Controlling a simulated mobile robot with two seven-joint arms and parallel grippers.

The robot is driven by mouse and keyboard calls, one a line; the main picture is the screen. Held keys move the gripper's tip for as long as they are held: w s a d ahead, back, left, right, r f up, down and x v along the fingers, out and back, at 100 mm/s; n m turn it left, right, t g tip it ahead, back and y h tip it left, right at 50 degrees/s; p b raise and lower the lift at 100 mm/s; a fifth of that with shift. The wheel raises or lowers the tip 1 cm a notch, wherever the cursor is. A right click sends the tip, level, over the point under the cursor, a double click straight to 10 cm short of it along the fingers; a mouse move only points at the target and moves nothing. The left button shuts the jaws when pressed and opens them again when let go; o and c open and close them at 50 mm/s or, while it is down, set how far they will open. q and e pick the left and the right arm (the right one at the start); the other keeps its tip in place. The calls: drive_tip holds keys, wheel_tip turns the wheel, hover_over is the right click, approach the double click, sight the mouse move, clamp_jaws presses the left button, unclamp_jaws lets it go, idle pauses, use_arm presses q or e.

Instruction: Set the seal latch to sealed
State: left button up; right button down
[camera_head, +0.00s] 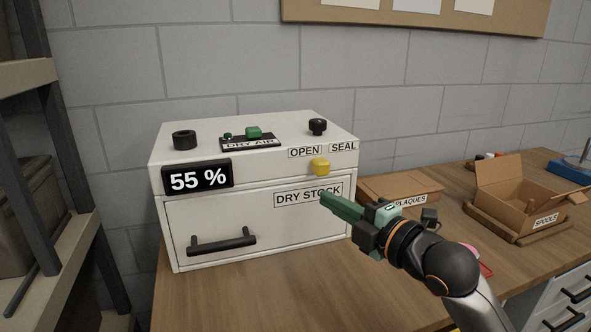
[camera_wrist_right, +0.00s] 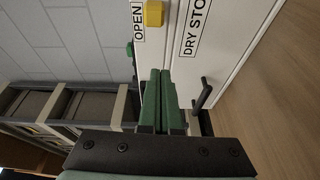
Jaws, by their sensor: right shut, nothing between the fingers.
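The seal latch is a yellow knob (camera_head: 320,166) on the upper front of the white dry-stock cabinet (camera_head: 190,225). It sits just below the right end of the OPEN label (camera_head: 305,152), with the SEAL label (camera_head: 343,147) up to its right. The latch also shows in the right wrist view (camera_wrist_right: 154,13), beside the OPEN label. My right gripper (camera_head: 326,198) is shut and empty, its green fingers in front of the DRY STOCK label, below the latch and apart from it in the picture. The fingertips also show in the wrist view (camera_wrist_right: 160,74). My left gripper is not in view.
The cabinet has a black drawer handle (camera_head: 222,241), a 55 % display (camera_head: 198,178) and a green switch (camera_head: 254,132) on top. A PLAQUES box (camera_head: 385,188) and an open SPOOLS box (camera_head: 510,195) stand to the right.

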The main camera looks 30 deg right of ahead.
sight(321, 167)
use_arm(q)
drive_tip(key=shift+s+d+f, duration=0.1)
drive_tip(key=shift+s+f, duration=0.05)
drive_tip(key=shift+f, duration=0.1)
use_arm(e)
drive_tip(key=shift+w+r+n, duration=0.1)
drive_tip(key=shift+r+n, duration=0.2)
drive_tip(key=shift+r, duration=0.35)
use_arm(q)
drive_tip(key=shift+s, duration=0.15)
use_arm(e)
drive_tip(key=w, duration=0.3)
drive_tip(key=w+p, duration=0.1)
drive_tip(key=w, duration=0.2)
drive_tip(key=w+a, duration=0.1)
drive_tip(key=w, duration=0.2)
drive_tip(key=shift+w+a+p, duration=0.1)
drive_tip(key=shift+w+p, duration=0.2)
drive_tip(key=shift+w, duration=0.05)
drive_tip(key=d, duration=0.3)
drive_tip(key=shift+s, duration=0.25)
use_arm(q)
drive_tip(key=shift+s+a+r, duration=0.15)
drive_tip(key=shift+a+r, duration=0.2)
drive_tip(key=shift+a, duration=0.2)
use_arm(e)
drive_tip(key=shift+s+d, duration=0.1)
drive_tip(key=shift+d, duration=0.35)
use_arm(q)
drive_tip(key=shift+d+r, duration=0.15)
